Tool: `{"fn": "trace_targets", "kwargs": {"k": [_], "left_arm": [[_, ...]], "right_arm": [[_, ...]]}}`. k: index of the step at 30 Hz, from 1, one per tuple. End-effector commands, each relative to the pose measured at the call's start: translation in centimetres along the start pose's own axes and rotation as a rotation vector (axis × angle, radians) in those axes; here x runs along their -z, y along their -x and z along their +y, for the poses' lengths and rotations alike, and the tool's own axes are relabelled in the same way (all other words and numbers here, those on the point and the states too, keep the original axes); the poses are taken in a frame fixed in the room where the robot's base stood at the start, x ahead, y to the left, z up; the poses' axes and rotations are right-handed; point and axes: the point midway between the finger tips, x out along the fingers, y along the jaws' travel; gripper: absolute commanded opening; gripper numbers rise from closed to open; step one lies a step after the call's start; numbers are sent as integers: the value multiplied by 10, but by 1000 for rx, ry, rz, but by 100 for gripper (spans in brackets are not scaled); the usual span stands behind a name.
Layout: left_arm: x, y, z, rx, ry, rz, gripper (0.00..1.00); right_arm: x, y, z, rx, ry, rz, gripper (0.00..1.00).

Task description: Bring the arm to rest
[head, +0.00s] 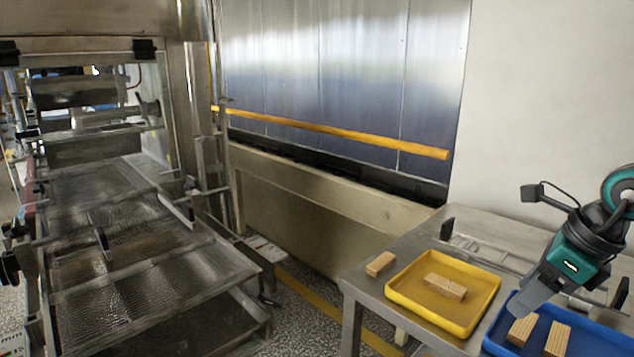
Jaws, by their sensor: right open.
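My right arm comes in from the right edge, and its teal and black gripper (522,303) points down and left. The grey fingers are over the left part of the blue tray (598,342), just above or near a wafer-like tan bar (522,329). The gripper is open, and I see nothing held in it. A second tan bar (557,338) lies in the blue tray beside the first. Whether the fingertips touch the near bar cannot be told. My left gripper is not in view.
A yellow tray (408,292) with tan bars (445,286) stands on the metal table (410,245). A loose tan bar (380,264) lies left of it. The enrober's wire mesh (140,255) is at the left. Speckled floor lies between machine and table.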

Motion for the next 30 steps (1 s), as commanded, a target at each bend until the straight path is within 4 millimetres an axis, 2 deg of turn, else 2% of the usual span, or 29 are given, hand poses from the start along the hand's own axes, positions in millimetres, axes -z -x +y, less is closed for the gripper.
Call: {"fn": "trace_targets", "kwargs": {"k": [1, 2, 6, 9, 12, 15, 17, 19, 23, 26, 27, 30], "left_arm": [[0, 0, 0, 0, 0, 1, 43], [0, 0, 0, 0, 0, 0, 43], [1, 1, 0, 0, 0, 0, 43], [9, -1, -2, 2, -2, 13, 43], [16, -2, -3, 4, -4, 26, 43], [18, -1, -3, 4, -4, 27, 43], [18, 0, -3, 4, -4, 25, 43], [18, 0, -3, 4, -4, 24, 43], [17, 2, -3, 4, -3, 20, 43], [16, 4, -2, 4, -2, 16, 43], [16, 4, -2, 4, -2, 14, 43], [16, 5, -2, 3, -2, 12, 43]], "right_arm": [[0, 0, 0, 0, 0, 0, 56], [-5, -12, 12, -54, 1, -30, 56], [-35, -51, 70, -323, -48, -225, 56], [-57, -66, 113, -538, -149, -380, 56], [-77, -71, 151, -770, -326, -544, 56], [-93, -70, 171, -1000, -599, -707, 56], [-98, -70, 172, -1121, -803, -793, 56], [-97, -77, 165, -1235, -1071, -876, 56], [-71, -112, 142, -1361, -1649, -964, 56], [-28, -158, 135, -1364, -2145, -957, 56], [-7, -179, 137, -1340, -2345, -935, 56], [42, -222, 154, -1241, -2759, -845, 56]]}}
